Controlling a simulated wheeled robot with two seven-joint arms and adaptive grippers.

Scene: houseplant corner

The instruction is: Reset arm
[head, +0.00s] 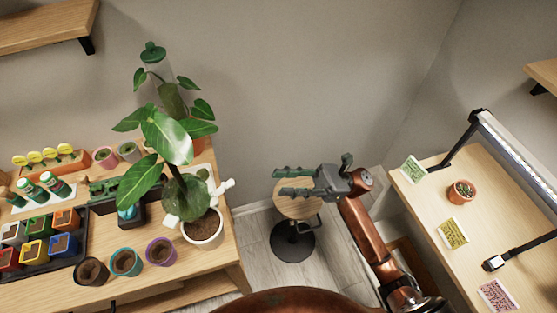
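My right arm (372,238) comes up from the bottom of the head view. Its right gripper (279,182) points left, with its two green fingers apart and nothing seen between them. It shows in front of the round wooden stool (297,211), in the gap between the two tables. It is clear of the potted plant to its left. I make out no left arm or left gripper in this view.
A large leafy plant in a white pot (203,233) stands at the left table's right edge. Small pots (125,262) and a black seedling tray (82,243) share that table. The right table (420,198) holds a small succulent (461,192), seed packets (452,233) and a lamp (515,150).

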